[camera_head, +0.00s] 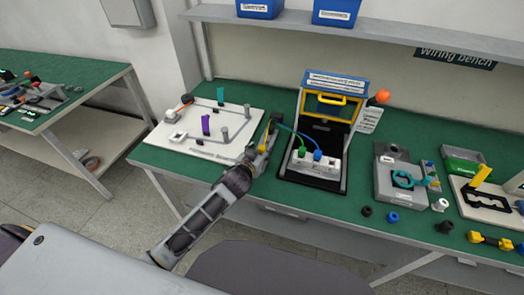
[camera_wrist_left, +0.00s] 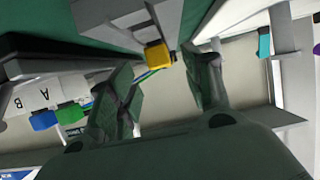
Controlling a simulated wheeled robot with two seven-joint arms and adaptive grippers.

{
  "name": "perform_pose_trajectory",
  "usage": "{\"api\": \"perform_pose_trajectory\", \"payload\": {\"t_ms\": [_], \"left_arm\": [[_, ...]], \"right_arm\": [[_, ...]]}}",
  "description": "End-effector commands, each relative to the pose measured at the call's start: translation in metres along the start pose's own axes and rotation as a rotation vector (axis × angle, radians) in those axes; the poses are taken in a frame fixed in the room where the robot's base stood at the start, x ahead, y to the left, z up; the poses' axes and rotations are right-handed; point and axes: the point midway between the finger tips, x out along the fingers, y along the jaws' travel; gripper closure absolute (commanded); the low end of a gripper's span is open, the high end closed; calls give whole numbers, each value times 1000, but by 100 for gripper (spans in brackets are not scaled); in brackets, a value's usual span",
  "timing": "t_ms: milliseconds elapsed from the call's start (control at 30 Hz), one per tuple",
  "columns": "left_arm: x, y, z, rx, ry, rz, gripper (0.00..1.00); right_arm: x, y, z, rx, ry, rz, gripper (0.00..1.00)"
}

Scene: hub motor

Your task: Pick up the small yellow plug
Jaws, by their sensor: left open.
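The small yellow plug (camera_wrist_left: 158,55) shows in the left wrist view just beyond and between my fingertips, next to a grey block. A thin blue-green cable is beside it. Whether a finger touches the plug cannot be told. My right gripper is not in view.
A black test stand (camera_head: 313,165) with a yellow handle and a white socket block (camera_head: 316,166) with green and blue plugs stands just right of my gripper. A white board (camera_head: 190,137) with pegs lies left. A grey fixture (camera_head: 401,180) and loose parts are farther right.

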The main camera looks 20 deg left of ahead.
Motion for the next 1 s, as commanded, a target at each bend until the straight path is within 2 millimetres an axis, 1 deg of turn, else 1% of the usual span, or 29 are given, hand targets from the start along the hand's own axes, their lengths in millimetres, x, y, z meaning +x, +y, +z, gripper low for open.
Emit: {"api": "perform_pose_trajectory", "payload": {"t_ms": [200, 333, 867, 900, 1000], "left_arm": [[18, -1, -1, 1, 1, 0, 50], [25, 0, 0, 1, 0, 1, 50], [27, 0, 0, 0, 0, 1, 50], [27, 0, 0, 0, 0, 1, 51], [27, 0, 0, 0, 0, 1, 64]], "right_arm": [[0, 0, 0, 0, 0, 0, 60], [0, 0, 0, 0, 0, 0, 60], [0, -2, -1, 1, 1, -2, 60], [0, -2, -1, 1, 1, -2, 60], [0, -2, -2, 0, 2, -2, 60]]}}
